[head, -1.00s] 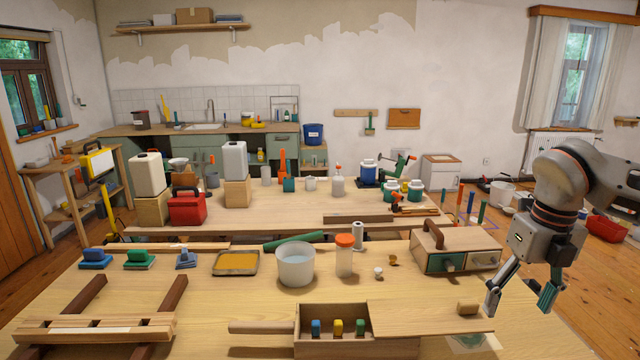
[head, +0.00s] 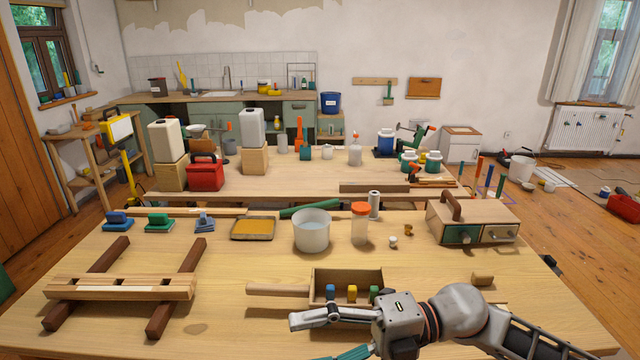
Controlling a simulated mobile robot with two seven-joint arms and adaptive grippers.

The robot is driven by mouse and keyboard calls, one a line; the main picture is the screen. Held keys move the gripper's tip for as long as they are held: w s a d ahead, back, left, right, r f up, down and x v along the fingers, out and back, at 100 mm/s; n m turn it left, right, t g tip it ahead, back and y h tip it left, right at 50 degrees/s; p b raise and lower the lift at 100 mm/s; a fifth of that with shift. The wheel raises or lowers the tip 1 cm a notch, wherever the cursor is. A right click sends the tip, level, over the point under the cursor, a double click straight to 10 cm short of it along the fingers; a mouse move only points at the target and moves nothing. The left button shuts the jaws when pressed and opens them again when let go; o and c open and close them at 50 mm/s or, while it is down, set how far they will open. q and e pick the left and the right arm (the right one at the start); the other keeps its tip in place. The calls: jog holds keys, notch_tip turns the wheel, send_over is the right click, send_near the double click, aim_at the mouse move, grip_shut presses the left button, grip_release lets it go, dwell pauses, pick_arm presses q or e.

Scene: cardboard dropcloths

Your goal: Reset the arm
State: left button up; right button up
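My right gripper (head: 318,338) comes in from the lower right and points left over the near table edge. Its two fingers are spread apart, with nothing seen between them. It is in front of a small open wooden box (head: 374,277) holding a blue, a yellow and a green block. My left gripper is not in view.
A wooden rack (head: 120,291) lies on the left of the near table. A white bucket (head: 311,240), an orange-lidded jar (head: 360,228) and a wooden drawer box (head: 480,217) stand behind the open box. The table's front centre-left is clear.

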jog(key=w+m+t+y, duration=0.3)
jog(key=w+m+t, duration=0.2)
jog(key=m+t, duration=0.65)
jog(key=w+d+f+m+t+h, duration=0.4)
jog(key=d+f+m+t+h, duration=0.4)
jog(key=m, duration=0.4)
jog(key=s+d+f+m+g+h, duration=0.2)
jog(key=s+d+f+m+h, duration=0.1)
jog(key=f, duration=0.6)
jog(key=s+d+f+m+g+h, duration=0.2)
jog(key=s+d+f, duration=0.4)
jog(key=f, duration=0.3)
jog(key=s+d+f+m+g+h, duration=0.2)
jog(key=s+d+f+m+h, duration=0.2)
jog(key=f, duration=0.5)
jog(key=shift+s+d+f+m, duration=0.25)
jog(key=shift+s+d+m, duration=0.15)
jog(key=shift+s, duration=0.75)
